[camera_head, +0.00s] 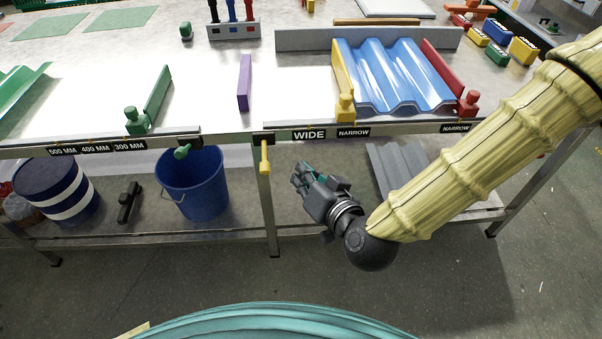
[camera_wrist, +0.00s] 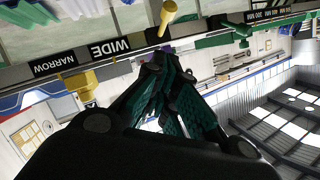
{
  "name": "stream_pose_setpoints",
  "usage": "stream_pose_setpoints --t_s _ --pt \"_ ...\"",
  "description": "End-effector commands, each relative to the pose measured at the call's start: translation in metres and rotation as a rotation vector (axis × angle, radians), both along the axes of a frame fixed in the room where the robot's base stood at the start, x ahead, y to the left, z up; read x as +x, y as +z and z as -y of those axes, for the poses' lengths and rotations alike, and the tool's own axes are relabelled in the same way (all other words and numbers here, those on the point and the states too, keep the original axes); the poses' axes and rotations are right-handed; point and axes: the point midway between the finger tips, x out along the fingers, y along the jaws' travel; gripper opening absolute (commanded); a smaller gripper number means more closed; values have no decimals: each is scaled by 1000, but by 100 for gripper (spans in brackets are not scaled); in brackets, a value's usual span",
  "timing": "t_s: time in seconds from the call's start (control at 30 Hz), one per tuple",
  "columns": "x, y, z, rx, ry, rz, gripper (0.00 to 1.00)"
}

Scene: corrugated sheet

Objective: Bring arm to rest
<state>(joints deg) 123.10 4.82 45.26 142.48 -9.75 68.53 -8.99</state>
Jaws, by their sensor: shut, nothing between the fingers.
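My arm, in a pale yellow ribbed sleeve, comes in from the right in the head view and ends at a dark round wrist. My gripper (camera_head: 300,178) hangs in front of the table's front edge, below the "WIDE" and "NARROW" labels, and points to the upper left. Its fingers are shut and hold nothing. In the wrist view the gripper (camera_wrist: 160,65) shows its dark fingers with green pads close together, and the picture is upside down. A blue corrugated sheet (camera_head: 388,75) lies on the table between a yellow stop (camera_head: 343,80) and a red stop (camera_head: 441,68).
The table's front rail (camera_head: 215,137) runs above my gripper, with a yellow handle (camera_head: 265,157) hanging left of it. A blue bucket (camera_head: 193,187) and a striped drum (camera_head: 57,192) stand on the lower shelf at left. A grey corrugated piece (camera_head: 398,165) lies behind my arm. Floor in front is clear.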

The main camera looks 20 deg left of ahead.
Motion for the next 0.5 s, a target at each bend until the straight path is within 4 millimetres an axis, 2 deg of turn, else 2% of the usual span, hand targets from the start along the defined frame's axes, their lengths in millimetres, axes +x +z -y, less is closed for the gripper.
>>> stream_pose_setpoints --t_s 0.37,0.47,0.5 --pt "0 -4 3 -10 -2 -11 0" --pt "2 -22 16 -50 -16 -54 0" --pt "1 -35 25 -76 -23 -83 0"
